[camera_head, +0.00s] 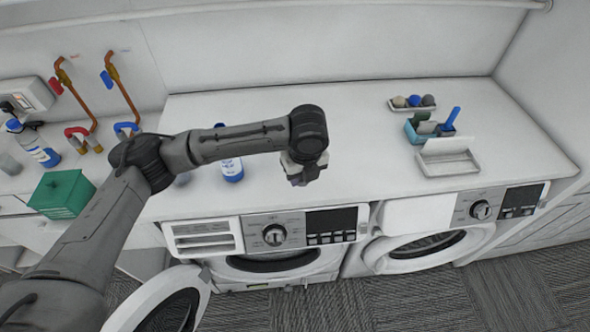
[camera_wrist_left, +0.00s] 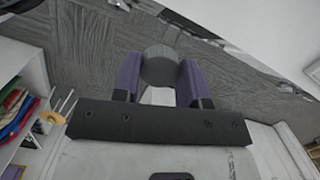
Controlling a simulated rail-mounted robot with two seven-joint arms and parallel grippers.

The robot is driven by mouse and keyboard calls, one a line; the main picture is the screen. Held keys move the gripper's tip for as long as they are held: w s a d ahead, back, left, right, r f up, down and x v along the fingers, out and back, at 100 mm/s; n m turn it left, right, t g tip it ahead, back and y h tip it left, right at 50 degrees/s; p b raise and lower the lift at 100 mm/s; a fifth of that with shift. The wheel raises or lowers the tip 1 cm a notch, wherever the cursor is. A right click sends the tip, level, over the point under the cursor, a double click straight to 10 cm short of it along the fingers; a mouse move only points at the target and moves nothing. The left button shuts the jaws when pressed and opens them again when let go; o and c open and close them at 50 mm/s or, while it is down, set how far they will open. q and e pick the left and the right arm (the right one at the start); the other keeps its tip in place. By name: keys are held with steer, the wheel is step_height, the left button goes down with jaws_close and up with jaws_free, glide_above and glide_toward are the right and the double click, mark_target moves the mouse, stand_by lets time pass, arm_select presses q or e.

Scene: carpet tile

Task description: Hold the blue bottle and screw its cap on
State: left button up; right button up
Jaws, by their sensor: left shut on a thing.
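A bottle with a blue label (camera_head: 231,170) stands on the white counter, partly hidden behind my left arm. A bit of blue shows above the arm there, perhaps its top. My left gripper (camera_head: 298,178) is to the right of this bottle, over the counter's front part, pointing down. In the left wrist view, its two purple fingers (camera_wrist_left: 160,78) are shut on a grey, round-topped thing (camera_wrist_left: 160,62). I cannot tell whether this is the cap. Another bottle with a blue cap (camera_head: 40,150) stands at the far left. My right gripper is not in view.
A green box (camera_head: 62,193) stands at the left, near pipes with red and blue handles. A tray with balls (camera_head: 412,108), a blue caddy (camera_head: 430,130) and a white tray (camera_head: 448,168) are at the right. Washing machines (camera_head: 275,237) stand below; one door (camera_head: 160,300) is open.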

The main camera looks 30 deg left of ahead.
arm_select(q)
steer(key=n, duration=0.2)
steer(key=s+d+r+n, duration=0.1)
steer(key=n, duration=0.1)
steer(key=r+n, duration=0.1)
steer(key=n, duration=0.1)
steer(key=shift+s+d+n+g, duration=0.15)
steer(key=shift+d+n+g, duration=0.1)
steer(key=shift+n+g, duration=0.15)
steer(key=s+r+n, duration=0.1)
steer(key=n, duration=0.5)
steer(key=s+d+r+n+g, duration=0.1)
steer(key=s+n, duration=0.1)
steer(key=n, duration=0.4)
steer(key=s+r+n+h, duration=0.1)
steer(key=r+n, duration=0.1)
steer(key=n, duration=0.4)
steer(key=shift+s+d, duration=0.15)
steer(key=shift+d, duration=0.05)
